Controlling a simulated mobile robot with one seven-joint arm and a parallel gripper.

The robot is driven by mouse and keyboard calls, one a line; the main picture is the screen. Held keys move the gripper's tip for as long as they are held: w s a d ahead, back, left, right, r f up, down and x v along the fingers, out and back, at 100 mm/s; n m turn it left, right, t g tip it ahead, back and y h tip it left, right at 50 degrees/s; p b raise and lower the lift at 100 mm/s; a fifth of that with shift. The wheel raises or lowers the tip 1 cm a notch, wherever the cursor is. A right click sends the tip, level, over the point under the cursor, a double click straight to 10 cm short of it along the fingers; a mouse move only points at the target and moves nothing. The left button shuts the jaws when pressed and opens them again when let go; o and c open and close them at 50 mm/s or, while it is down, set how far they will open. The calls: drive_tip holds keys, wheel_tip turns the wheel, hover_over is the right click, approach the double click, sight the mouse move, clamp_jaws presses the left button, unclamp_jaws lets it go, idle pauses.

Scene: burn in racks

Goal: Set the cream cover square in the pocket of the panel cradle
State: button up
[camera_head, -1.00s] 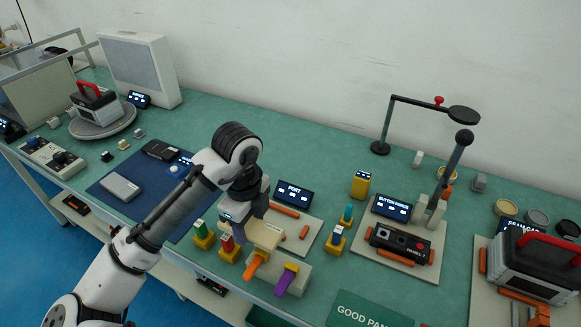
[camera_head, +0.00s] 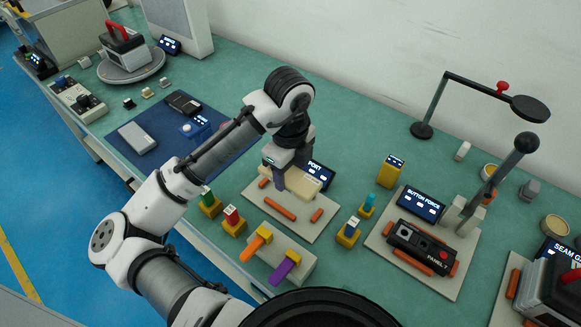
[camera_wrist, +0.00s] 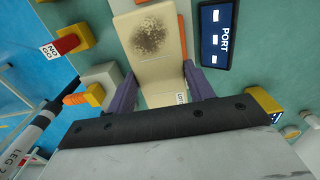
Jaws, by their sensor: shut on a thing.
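My gripper (camera_head: 287,168) is shut on the cream cover (camera_head: 302,184), a pale flat piece with a dark speckled patch, clear in the wrist view (camera_wrist: 150,40). The purple fingers (camera_wrist: 160,86) clasp its near end from both sides. The cover is over the back part of a pale plate (camera_head: 296,222) with orange bars, in front of the PORT display (camera_head: 321,173). This plate looks like the panel cradle. The cover hides part of it, and I cannot tell whether they touch.
A grey block with orange (camera_head: 253,247) and purple (camera_head: 283,270) handles stands in front of the plate. Red (camera_head: 233,221) and green-topped (camera_head: 208,202) yellow blocks stand left. A second plate holds a black panel (camera_head: 422,247) at right. The blue mat (camera_head: 200,145) has free room.

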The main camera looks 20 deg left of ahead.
sight(289, 202)
wheel_tip(289, 202, down, 8)
drive_tip(key=b, duration=0.5)
drive_tip(key=shift+r, duration=0.2)
drive_tip(key=shift+s+d+b, duration=0.1)
drive_tip(key=shift+b, duration=0.25)
drive_tip(key=shift+f, duration=0.2)
drive_tip(key=shift+s+f+b, duration=0.2)
drive_tip(key=shift+f+b, duration=0.3)
drive_tip(key=shift+b, duration=0.15)
idle(0.4)
drive_tip(key=o, duration=1)
drive_tip(key=shift+c, duration=0.2)
drive_tip(key=shift+w+r, duration=0.1)
drive_tip(key=shift+r, duration=0.5)
drive_tip(key=shift+o, duration=0.8)
wheel_tip(289, 202, up, 15)
drive_tip(key=shift+f+p, duration=0.2)
drive_tip(key=shift+p, duration=0.1)
drive_tip(key=shift+s, duration=0.2)
